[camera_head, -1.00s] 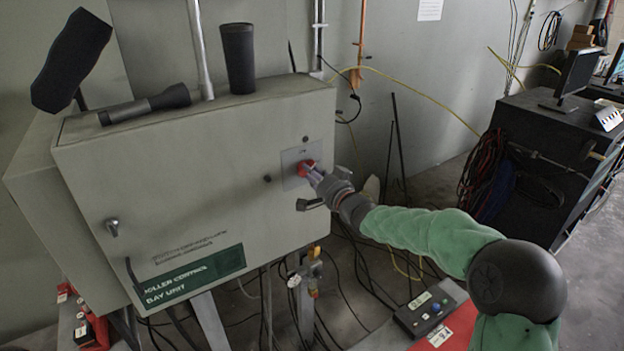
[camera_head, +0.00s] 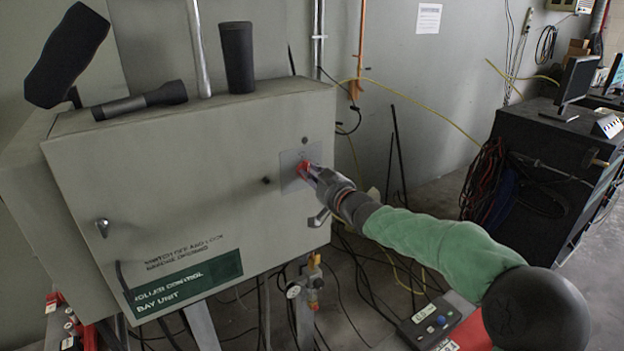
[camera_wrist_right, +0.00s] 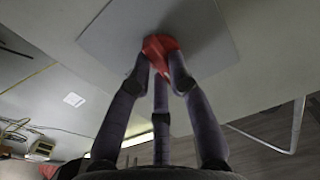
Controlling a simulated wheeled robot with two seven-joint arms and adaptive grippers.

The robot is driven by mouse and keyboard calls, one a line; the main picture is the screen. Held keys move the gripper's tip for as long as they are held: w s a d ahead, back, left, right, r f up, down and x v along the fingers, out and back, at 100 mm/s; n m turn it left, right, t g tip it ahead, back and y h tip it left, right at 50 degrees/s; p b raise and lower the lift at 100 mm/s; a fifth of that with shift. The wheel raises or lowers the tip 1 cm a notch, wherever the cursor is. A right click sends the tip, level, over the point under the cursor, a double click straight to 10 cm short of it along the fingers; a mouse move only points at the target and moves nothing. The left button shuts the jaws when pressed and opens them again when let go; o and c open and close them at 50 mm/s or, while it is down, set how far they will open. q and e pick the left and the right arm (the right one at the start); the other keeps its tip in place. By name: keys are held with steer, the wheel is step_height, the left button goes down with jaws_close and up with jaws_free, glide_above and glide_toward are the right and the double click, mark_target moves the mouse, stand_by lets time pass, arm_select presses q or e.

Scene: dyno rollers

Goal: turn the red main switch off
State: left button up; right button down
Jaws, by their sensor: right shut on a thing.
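The red main switch (camera_head: 304,169) is a small red knob on a light square plate (camera_head: 289,182), on the right part of the grey control cabinet's front. My right gripper (camera_head: 309,173) reaches it from the right, its fingers closed around the knob. In the right wrist view the red switch (camera_wrist_right: 160,48) shows between the fingertips of my right gripper (camera_wrist_right: 160,72), against the grey plate (camera_wrist_right: 115,35). The fingers hide part of the knob, so its exact angle is hard to tell. My left gripper is not in view.
The cabinet (camera_head: 180,190) has a latch (camera_head: 102,227) at its left. A flashlight (camera_head: 140,100) and a dark cylinder (camera_head: 237,57) stand or lie on top. Cables hang below. A dark equipment cart (camera_head: 545,160) stands at the right. A button box (camera_head: 432,322) lies low in front.

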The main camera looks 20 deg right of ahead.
steer(key=shift+f+n, duration=0.15)
steer(key=shift+n, duration=0.45)
steer(key=c, duration=1.1)
jaws_free()
steer(key=shift+c, duration=0.2)
steer(key=shift+s, duration=0.1)
steer(key=s+d, duration=0.1)
steer(key=s, duration=1)
steer(key=shift+s+d, duration=0.3)
steer(key=shift+s, duration=0.05)
